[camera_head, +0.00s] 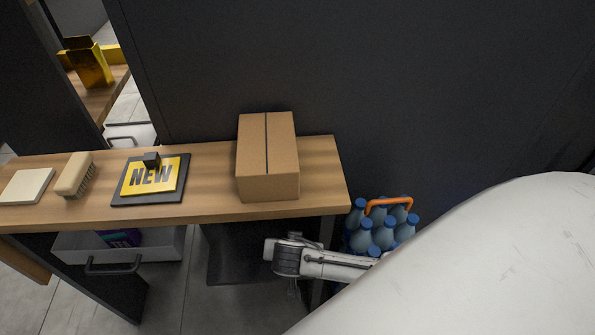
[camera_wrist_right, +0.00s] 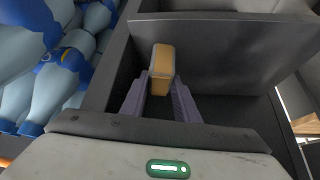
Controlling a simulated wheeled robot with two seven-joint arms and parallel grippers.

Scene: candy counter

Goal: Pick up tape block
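In the right wrist view, a small tan-yellow block (camera_wrist_right: 161,68), which looks like the tape block, stands between the fingertips of my right gripper (camera_wrist_right: 160,86). Both grey-purple fingers lie against its sides, and its lower part is partly hidden by them. Behind it is a dark bin or panel. In the head view, my right gripper (camera_head: 291,285) hangs below the table's front edge, small and dim, and I cannot make out the block there. My left gripper is not in view.
The wooden table (camera_head: 215,207) carries a cardboard box (camera_head: 268,185), a NEW sign (camera_head: 150,177), a brush (camera_head: 75,175) and a cream block (camera_head: 27,186). Blue-capped bottles (camera_head: 380,235) with an orange handle stand right of the table. A grey drawer (camera_head: 160,246) is below.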

